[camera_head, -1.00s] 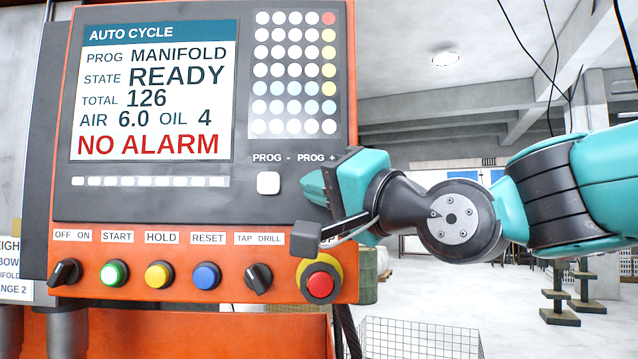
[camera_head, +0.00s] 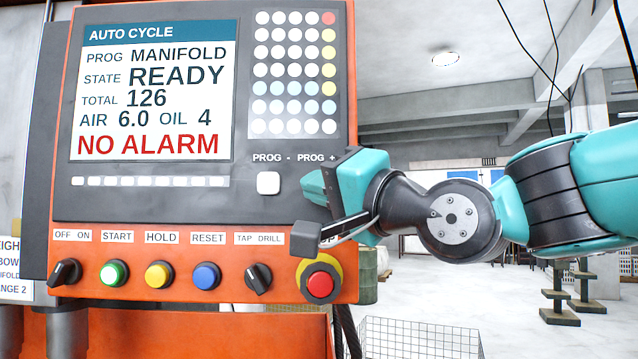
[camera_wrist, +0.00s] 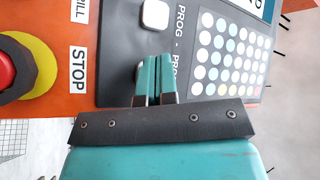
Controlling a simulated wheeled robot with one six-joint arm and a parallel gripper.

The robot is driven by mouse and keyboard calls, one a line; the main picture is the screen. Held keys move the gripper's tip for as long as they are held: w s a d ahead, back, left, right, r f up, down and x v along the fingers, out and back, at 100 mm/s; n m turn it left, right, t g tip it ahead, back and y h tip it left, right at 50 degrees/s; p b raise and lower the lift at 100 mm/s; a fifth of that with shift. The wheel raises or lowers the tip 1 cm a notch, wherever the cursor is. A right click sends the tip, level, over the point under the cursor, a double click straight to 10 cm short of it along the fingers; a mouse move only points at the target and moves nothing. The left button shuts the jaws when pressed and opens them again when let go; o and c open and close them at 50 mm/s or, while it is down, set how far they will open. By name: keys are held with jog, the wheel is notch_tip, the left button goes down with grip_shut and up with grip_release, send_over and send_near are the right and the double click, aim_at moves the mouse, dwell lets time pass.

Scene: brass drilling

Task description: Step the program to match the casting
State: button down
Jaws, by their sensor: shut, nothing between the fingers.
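The control panel screen (camera_head: 152,90) reads AUTO CYCLE, PROG MANIFOLD, STATE READY, TOTAL 126, AIR 6.0, OIL 4 and NO ALARM. The white PROG - button (camera_head: 268,183) is uncovered below its label; it also shows in the wrist view (camera_wrist: 156,14). My gripper (camera_head: 310,187) is shut and empty, its teal fingertips at the panel under the PROG + label (camera_head: 317,158). In the wrist view the fingers (camera_wrist: 155,68) cover most of the PROG + button (camera_wrist: 139,74); a pale edge shows beside them. I cannot tell whether they touch it. No casting is visible.
Below the screen are the OFF/ON knob (camera_head: 65,273), START (camera_head: 114,273), HOLD (camera_head: 158,275), RESET (camera_head: 207,276) and TAP/DRILL knob (camera_head: 258,279). The red stop button (camera_head: 321,285) sits below my gripper. A partly cut-off placard (camera_head: 12,270) is at far left.

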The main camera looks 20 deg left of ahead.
jog(key=shift+w, duration=0.1)
dwell(0.3)
jog(key=shift+w+a, duration=0.2)
jog(key=shift+w, duration=0.1)
jog(key=shift+w+a, duration=0.15)
jog(key=shift+w, duration=0.25)
dwell(0.7)
jog(key=shift+s, duration=0.1)
jog(key=shift+s+d+b, duration=0.35)
jog(key=shift+s+b, duration=0.15)
jog(key=shift+s, duration=0.2)
jog(key=shift+s, duration=0.1)
jog(key=shift+s+d+b, duration=0.3)
jog(key=shift+s+b, duration=0.15)
jog(key=shift+s, duration=0.3)
jog(key=shift+s+d+b, duration=0.3)
jog(key=shift+s+b, duration=0.2)
jog(key=shift+s, duration=0.25)
jog(key=shift+s+d+b, duration=0.3)
jog(key=shift+s+b, duration=0.15)
jog(key=shift+s, duration=0.3)
dwell(0.4)
